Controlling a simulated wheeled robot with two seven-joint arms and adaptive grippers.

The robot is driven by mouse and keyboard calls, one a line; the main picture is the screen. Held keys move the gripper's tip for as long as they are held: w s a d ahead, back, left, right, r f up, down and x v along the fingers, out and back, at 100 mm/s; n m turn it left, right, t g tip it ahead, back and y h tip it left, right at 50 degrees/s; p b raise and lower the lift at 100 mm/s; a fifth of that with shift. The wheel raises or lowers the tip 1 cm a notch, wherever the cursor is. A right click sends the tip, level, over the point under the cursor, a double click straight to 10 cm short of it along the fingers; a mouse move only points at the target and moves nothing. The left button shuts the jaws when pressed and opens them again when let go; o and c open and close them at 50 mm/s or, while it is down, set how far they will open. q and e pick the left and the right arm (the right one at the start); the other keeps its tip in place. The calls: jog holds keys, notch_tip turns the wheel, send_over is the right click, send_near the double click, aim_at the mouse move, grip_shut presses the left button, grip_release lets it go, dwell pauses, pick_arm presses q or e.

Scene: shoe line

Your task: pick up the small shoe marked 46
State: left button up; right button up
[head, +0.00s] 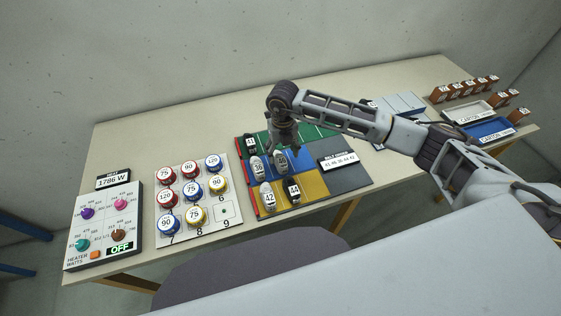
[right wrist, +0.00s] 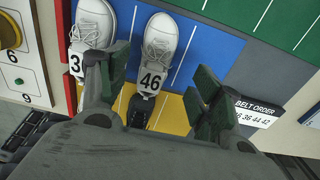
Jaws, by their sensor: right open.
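The small shoe marked 46 is grey-white with a black-on-white tag; in the head view this shoe (head: 281,163) stands on the blue part of the mat. My right gripper (head: 287,146) is above it and partly covers it. In the right wrist view the 46 shoe (right wrist: 159,42) points away, with its tag near the gap between the fingers. There my right gripper (right wrist: 160,92) is open and empty, its dark green fingers apart on either side of the shoe's heel end. My left gripper is not in view.
A shoe marked 36 (head: 257,167) stands close on the left. Shoes marked 42 (head: 268,197) and 44 (head: 292,191) stand on yellow; one more (head: 250,145) is on green. A belt order sign (head: 338,161) lies right. The button panel (head: 229,227) is left; carton trays (head: 488,131) are far right.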

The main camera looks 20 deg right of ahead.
aim_at(280, 157)
jog(key=shift+a+f+p, duration=0.2)
jog(key=shift+f+p, duration=0.1)
jog(key=shift+f, duration=0.7)
jog(key=shift+a+f+p, duration=0.15)
jog(key=shift+f+p, duration=0.1)
jog(key=shift+f, duration=1.3)
jog(key=shift+c, duration=0.2)
jog(key=c, duration=1.1)
jog(key=shift+r, duration=0.1)
jog(key=shift+r+b, duration=0.7)
jog(key=shift+r, duration=4.25)
